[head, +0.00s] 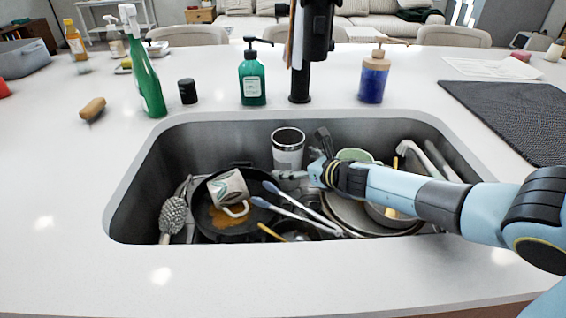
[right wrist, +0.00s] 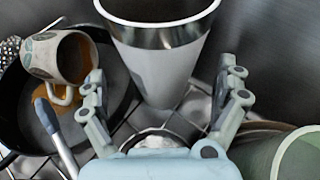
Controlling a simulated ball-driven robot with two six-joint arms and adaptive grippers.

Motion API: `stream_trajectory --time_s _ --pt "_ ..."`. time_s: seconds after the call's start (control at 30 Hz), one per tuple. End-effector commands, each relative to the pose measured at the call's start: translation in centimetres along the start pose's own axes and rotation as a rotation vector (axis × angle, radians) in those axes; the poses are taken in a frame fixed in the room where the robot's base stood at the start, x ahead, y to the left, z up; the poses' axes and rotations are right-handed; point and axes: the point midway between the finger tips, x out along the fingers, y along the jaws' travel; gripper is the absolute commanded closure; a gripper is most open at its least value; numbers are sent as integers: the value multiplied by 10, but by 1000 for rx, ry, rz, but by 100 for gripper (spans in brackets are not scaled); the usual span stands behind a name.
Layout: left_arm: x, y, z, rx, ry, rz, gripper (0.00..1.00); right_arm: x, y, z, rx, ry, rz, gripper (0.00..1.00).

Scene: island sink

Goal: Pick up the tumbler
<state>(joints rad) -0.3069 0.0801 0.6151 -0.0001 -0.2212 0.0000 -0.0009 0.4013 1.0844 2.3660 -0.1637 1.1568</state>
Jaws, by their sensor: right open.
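The tumbler (head: 287,154), white with a steel rim, stands upright at the back of the sink. In the right wrist view the tumbler (right wrist: 160,65) is large, straight ahead, with its open mouth at the top edge of the picture. My right gripper (head: 304,158) reaches in from the right, just in front of and beside the tumbler. In the right wrist view the fingers of my right gripper (right wrist: 165,82) are spread, one to each side of the tumbler's lower body, with nothing held. Gaps show between fingers and tumbler. My left gripper is not in view.
A dark pan (head: 205,215) holding a tipped mug (head: 228,189) lies left of the tumbler. Blue-tipped tongs (head: 300,207), a green bowl (head: 354,155) and plates crowd the sink. A black faucet (head: 300,85) rises behind. Soap bottles (head: 252,80) stand on the counter.

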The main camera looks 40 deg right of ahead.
Motion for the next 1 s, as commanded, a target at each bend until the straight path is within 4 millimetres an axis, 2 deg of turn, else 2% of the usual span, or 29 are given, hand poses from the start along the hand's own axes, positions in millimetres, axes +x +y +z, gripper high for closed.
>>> stream_trajectory --time_s 0.1,0.2,0.3,0.53,1.0 --pt "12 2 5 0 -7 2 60 22 -1 -9 3 0 0 0" --pt "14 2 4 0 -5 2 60 35 -2 -8 2 -1 -1 0" --pt "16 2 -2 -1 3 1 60 42 -1 -7 1 -1 0 0" --pt "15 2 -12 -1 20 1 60 42 -1 -7 -1 -1 1 0" --pt "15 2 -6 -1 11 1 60 42 -1 -6 -1 -1 1 60"
